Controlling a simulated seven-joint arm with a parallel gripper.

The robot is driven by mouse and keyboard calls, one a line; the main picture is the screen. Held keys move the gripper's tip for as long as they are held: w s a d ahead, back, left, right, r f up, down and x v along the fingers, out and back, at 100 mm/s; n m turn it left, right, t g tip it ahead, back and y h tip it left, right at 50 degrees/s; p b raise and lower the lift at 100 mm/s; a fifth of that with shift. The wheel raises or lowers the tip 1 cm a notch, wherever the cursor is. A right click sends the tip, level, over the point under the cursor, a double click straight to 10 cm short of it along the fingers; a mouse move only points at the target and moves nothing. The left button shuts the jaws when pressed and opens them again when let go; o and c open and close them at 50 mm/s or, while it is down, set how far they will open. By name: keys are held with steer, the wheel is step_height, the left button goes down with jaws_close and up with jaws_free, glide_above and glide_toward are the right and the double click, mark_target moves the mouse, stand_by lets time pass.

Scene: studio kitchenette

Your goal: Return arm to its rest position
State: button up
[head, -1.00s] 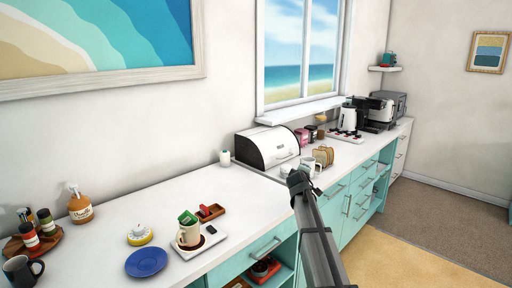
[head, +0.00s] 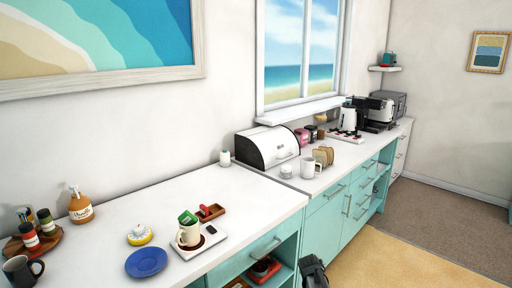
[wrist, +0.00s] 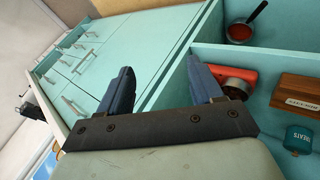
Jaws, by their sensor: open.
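My gripper (wrist: 164,90) is open and empty in the wrist view, its two dark fingers apart in front of the teal cabinet (wrist: 110,62). Nothing is between the fingers.
An open shelf below holds a red-orange item (wrist: 236,76) and a wooden box (wrist: 299,97). The floor (head: 400,262) is clear.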

steer(key=s+a+f+m+g+y, duration=0.1)
steer(key=s+f+m+g, duration=0.15)
steer(key=s+f, duration=0.9)
steer(key=s+a+f+m+g, duration=0.15)
steer(key=s+f+g, duration=0.25)
steer(key=s+f, duration=0.7)
steer(key=s+a+f+m+g+y, duration=0.1)
steer(key=s+g, duration=0.3)
steer(key=s, duration=1.3)
steer(key=s+a+f+m+g+y, duration=0.1)
steer(key=s+a+m+g, duration=0.1)
steer(key=s, duration=1.5)
steer(key=shift+s+a+f+g, duration=0.2)
steer(key=shift+a+f+g, duration=0.15)
steer(key=shift+a+g, duration=0.45)
steer(key=shift+d, duration=0.1)
